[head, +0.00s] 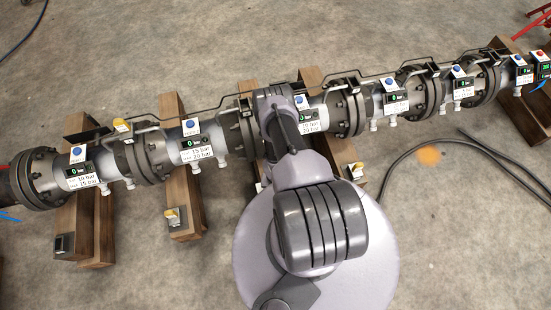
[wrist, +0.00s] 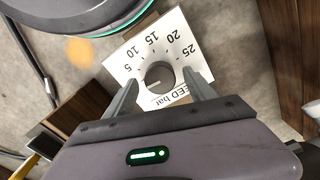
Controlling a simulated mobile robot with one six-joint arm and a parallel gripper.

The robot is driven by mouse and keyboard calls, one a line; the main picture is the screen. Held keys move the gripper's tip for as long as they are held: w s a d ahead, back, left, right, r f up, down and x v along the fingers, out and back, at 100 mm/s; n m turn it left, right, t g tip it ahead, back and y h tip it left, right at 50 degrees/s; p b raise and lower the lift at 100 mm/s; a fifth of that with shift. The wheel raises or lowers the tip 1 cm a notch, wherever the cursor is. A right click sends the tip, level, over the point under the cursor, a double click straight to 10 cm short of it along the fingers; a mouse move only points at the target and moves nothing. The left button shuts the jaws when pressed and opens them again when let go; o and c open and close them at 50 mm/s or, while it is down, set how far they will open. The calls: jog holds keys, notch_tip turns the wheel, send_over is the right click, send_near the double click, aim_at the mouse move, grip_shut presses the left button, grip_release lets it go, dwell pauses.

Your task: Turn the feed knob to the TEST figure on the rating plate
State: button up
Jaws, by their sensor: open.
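In the wrist view a white dial plate (wrist: 185,50) reads 5, 10, 15, 20 and 25 around a grey round knob (wrist: 160,70), with "FEED bar" partly covered below. My gripper (wrist: 160,78) is open, with one finger on each side of the knob; contact cannot be told. The knob's pointer setting is unclear. In the head view my arm hides the gripper and knob. White rating plates sit on the flanged spool (head: 215,133): the left plate (head: 80,182) reads 10 bar over 15 bar, the second plate (head: 196,153) 15 bar over 20 bar. Their small line labels are illegible.
Several small displays with blue buttons line the spool; the left display (head: 79,169) shows 0. Wooden beams (head: 100,215) support it. A black hose (head: 480,145) lies on the concrete floor at right, near an orange spot (head: 429,155).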

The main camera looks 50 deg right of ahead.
jog(key=shift+f, duration=0.25)
jog(key=shift+c, duration=0.2)
jog(key=c, duration=1.3)
jog(key=m, duration=0.6)
jog(key=shift+m, duration=0.3)
jog(key=m, duration=0.6)
jog(key=shift+m, duration=0.5)
